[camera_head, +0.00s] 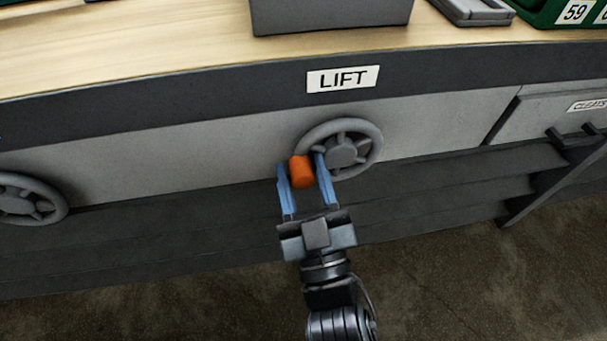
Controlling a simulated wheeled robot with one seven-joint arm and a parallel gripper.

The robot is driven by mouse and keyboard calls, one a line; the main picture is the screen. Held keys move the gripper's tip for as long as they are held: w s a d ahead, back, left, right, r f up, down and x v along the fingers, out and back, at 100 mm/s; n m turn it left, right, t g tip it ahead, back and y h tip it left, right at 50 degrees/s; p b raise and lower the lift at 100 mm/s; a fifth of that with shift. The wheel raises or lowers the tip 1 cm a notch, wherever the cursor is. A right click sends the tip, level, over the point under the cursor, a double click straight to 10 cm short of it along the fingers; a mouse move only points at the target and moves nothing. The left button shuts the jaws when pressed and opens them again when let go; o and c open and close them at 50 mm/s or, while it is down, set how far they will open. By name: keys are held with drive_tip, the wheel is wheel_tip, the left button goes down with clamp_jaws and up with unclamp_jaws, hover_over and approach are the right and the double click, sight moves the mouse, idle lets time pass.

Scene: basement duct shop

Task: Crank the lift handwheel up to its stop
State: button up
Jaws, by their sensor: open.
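The lift handwheel (372,139) is a grey spoked wheel on the grey front panel of the bench, below a white sign (343,79) reading "LIFT". An orange knob (301,172) sits at the wheel's lower left rim. My gripper (301,168) comes up from below with its two blue fingers open, one on each side of the knob. The right finger covers part of the wheel's lower left. I cannot tell whether either finger touches the knob.
A second grey handwheel (30,199) is at the far left of the panel. A drawer (550,118) with handles is at the right. The wooden bench top (150,50) above carries a grey box (330,14) and green bins (560,12). Bare floor (480,270) lies below.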

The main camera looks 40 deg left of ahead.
clamp_jaws()
idle(0.4)
